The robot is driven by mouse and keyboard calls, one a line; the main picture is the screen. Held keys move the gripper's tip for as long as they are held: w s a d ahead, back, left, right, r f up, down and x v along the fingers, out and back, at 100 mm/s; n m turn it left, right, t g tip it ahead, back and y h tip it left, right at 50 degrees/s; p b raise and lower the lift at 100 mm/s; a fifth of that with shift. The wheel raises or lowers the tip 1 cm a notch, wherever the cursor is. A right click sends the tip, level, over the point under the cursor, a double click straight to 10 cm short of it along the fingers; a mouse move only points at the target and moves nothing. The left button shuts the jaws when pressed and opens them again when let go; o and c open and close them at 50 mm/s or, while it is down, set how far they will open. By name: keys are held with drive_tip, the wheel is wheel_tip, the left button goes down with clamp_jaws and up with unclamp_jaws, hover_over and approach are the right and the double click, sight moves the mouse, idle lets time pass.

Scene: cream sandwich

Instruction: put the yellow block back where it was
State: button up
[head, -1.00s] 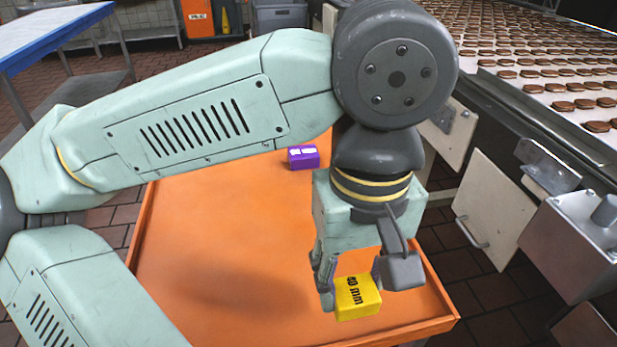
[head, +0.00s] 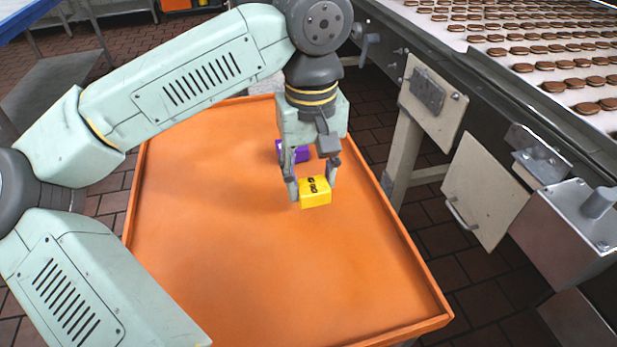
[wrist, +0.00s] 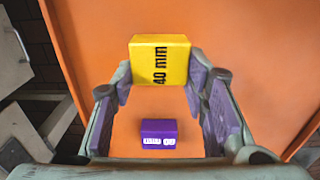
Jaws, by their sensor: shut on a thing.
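The yellow block (head: 315,193), with dark lettering on it, is between the fingers of my gripper (head: 314,186). In the wrist view the yellow block (wrist: 160,62) reads "40 mm" and the finger pads of my gripper (wrist: 160,85) press on its two sides. My gripper is shut on it. The block seems to be held above the orange table, but the exact gap cannot be told. A purple block (head: 301,152) with white marks stands behind my gripper, partly hidden by it. It also shows in the wrist view (wrist: 159,130), lying on the orange surface.
The orange table (head: 230,265) has a raised rim and is bare at the front and left. A conveyor (head: 540,60) with rows of round sandwich biscuits runs along the right. Panels and a metal box (head: 565,235) stand beside the table's right edge.

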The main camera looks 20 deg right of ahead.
sight(308, 181)
drive_tip(key=shift+w, duration=0.85)
wheel_tip(308, 181, down, 3)
drive_tip(key=shift+r+p, duration=0.1)
drive_tip(key=shift+p, duration=0.55)
drive_tip(key=shift+f, duration=0.45)
drive_tip(key=shift+f+b, duration=0.25)
drive_tip(key=shift+b, duration=0.1)
drive_tip(key=o, duration=1.3)
drive_tip(key=shift+c, duration=0.2)
drive_tip(key=shift+r, duration=0.1)
